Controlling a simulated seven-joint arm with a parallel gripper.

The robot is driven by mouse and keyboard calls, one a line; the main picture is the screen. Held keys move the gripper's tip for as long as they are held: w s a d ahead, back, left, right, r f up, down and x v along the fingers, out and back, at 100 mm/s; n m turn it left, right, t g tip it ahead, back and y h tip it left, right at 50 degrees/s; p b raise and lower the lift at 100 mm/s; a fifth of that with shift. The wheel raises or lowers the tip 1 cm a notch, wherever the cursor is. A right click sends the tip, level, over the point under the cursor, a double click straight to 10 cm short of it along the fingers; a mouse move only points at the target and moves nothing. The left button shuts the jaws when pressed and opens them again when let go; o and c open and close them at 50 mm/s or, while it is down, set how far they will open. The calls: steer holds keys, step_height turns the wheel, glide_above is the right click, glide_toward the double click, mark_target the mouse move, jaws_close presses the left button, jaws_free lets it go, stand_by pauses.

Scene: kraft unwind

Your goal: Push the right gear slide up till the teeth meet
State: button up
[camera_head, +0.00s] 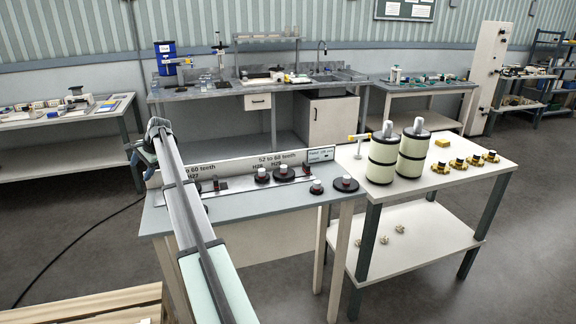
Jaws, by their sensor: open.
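A grey-blue bench (245,207) carries an upright label strip (235,168) reading "to 60 teeth" and "52 to 68 teeth", with H27, H28 and H29. Below H28 and H29 sit a small dark gear (262,178) and a larger dark gear (285,176), with pale-topped knobs. They look close together; I cannot tell whether their teeth touch. The gear slides are too small to make out.
A small display (321,155) stands at the strip's right end. The table to the right (440,181) holds two cream-and-black cylinders (382,160) (412,150), a yellow block (442,141) and several brass-coloured parts (458,163). The bench's front middle is clear.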

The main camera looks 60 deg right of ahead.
steer(key=s+d+r+m, duration=0.1)
steer(key=s+d, duration=0.1)
steer(key=d, duration=0.1)
steer(key=s+d+r+h, duration=0.1)
steer(key=s+d, duration=0.2)
steer(key=d, duration=0.1)
steer(key=s+d+r+m+g, duration=0.1)
steer(key=s+d+r, duration=0.1)
steer(key=s+d, duration=0.1)
steer(key=shift+s+d+m, duration=0.1)
steer(key=shift+d+m, duration=0.05)
steer(key=shift+m, duration=0.15)
steer(key=s+d+m+g+h, duration=0.3)
steer(key=s+d, duration=1.1)
steer(key=s, duration=0.1)
steer(key=m+g+h, duration=0.1)
steer(key=m+g, duration=0.2)
steer(key=g, duration=0.3)
glide_toward(306, 164)
steer(key=x, duration=1)
steer(key=shift+d+f, duration=0.15)
steer(key=shift+d, duration=0.1)
